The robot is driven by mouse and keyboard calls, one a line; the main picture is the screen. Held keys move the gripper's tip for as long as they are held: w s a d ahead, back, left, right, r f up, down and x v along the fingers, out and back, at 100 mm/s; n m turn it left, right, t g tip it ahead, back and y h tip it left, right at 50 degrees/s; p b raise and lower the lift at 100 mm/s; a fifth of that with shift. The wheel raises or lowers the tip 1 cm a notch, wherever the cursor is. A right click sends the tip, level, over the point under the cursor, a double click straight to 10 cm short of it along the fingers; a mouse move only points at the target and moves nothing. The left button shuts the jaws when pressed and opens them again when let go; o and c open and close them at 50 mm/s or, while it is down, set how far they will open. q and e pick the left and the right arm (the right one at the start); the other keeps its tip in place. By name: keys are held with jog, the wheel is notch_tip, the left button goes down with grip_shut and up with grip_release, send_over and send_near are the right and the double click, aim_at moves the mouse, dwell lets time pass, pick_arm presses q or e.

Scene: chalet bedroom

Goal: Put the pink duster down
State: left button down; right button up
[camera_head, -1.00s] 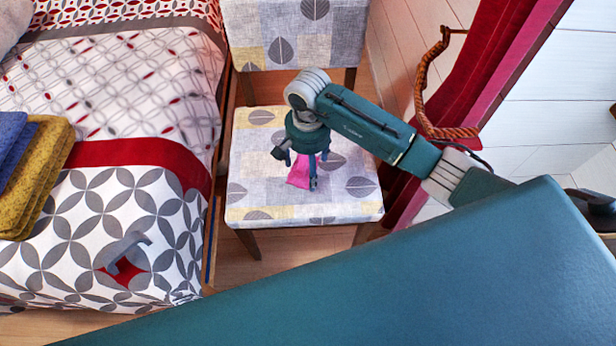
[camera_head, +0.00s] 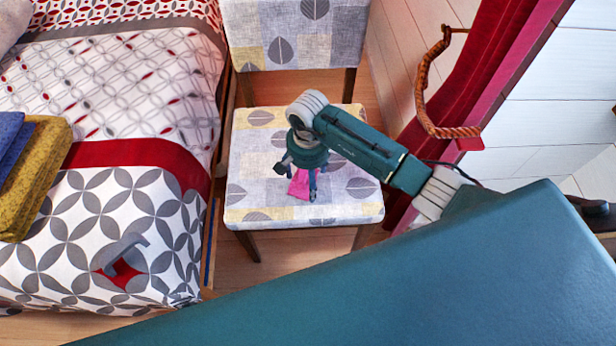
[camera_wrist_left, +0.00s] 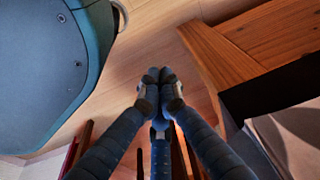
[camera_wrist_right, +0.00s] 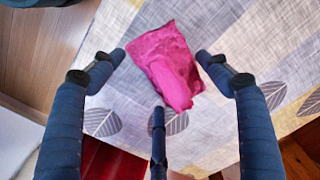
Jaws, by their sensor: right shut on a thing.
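The pink duster (camera_head: 299,184) is a crumpled pink cloth over the seat of the patterned chair (camera_head: 250,190). It also shows in the right wrist view (camera_wrist_right: 168,62), between my finger tips. I cannot tell whether the cloth touches the seat. My left gripper (camera_wrist_left: 160,78) is shut with its fingertips together and nothing seen between them, above the wooden floor; it is hidden in the head view.
A red curtain (camera_head: 455,80) with a rope tie hangs at right. The seat around the duster is clear.

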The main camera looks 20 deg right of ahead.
jog(key=o, duration=1)
pick_arm(q)
jog(key=shift+r, duration=0.1)
pick_arm(e)
jog(key=shift+o, duration=0.2)
pick_arm(q)
jog(key=shift+w, duration=0.1)
pick_arm(e)
jog(key=shift+r, duration=0.1)
notch_tip(320, 180, up, 3)
jog(key=shift+w+f+p, duration=0.15)
jog(key=shift+p, duration=0.25)
pick_arm(q)
jog(key=s+f, duration=0.3)
jog(key=f, duration=0.1)
jog(key=shift+s+a+p, duration=0.25)
jog(key=shift+s+p, duration=0.15)
pick_arm(e)
notch_tip(320, 180, up, 9)
jog(key=shift+r, duration=0.2)
